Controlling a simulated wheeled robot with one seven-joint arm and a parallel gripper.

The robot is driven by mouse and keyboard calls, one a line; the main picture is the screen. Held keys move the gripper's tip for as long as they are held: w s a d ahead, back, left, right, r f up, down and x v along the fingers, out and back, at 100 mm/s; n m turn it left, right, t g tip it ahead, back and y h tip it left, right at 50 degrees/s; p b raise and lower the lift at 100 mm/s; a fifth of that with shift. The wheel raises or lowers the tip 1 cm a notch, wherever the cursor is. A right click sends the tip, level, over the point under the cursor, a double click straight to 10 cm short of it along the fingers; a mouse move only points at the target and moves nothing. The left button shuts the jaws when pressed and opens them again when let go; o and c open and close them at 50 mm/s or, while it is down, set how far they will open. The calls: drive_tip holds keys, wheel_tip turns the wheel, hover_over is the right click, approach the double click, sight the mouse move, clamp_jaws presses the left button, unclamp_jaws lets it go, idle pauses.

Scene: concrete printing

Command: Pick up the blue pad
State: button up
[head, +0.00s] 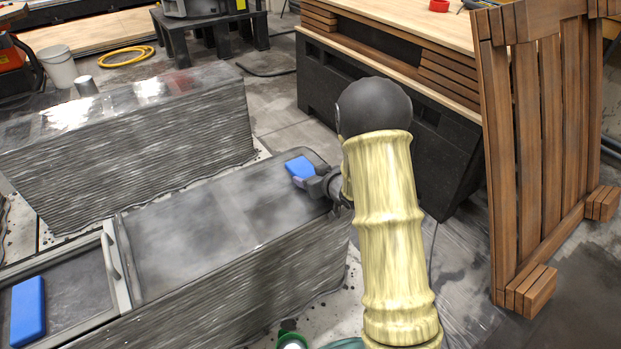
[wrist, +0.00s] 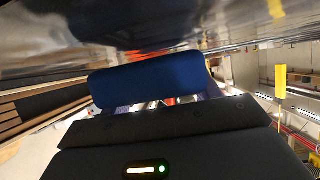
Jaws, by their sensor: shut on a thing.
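A blue pad (head: 300,167) is at the right end of the grey layered concrete counter, in the grasp of my gripper (head: 312,181). In the wrist view the blue pad (wrist: 147,78) spans between my fingers, close to the grey surface. My gripper is shut on it; I cannot tell whether the pad touches the counter top. A second blue pad (head: 28,311) lies at the lower left, on the framed panel at the counter's left end.
The concrete counter (head: 200,230) has a clear top with a handle (head: 111,255) on its left part. Another layered concrete block (head: 140,145) stands behind. A wooden slatted panel (head: 540,150) and a black-sided bench (head: 390,130) stand to the right.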

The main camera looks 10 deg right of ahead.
wheel_tip(320, 180, up, 9)
drive_tip(key=p, duration=0.2)
drive_tip(key=shift+p, duration=0.35)
